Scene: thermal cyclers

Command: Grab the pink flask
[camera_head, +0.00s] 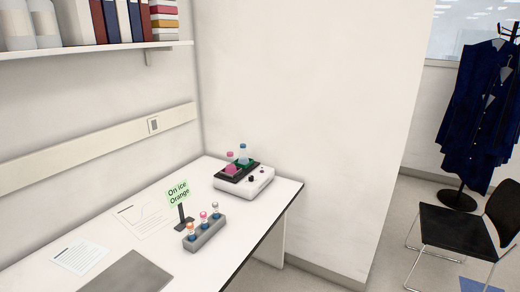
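A flask with pink contents (231,168) and a pink top stands on the left part of a small white device with a black top (258,184), near the back corner of the bench. My gripper is not in view.
A grey rack (206,234) holds tubes with orange, pink and grey tops. A sign (178,192) reading "On ice Orange" stands beside it. Papers (80,256) and a grey flat panel (128,275) lie on the white bench (235,217). A chair (455,228) stands right.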

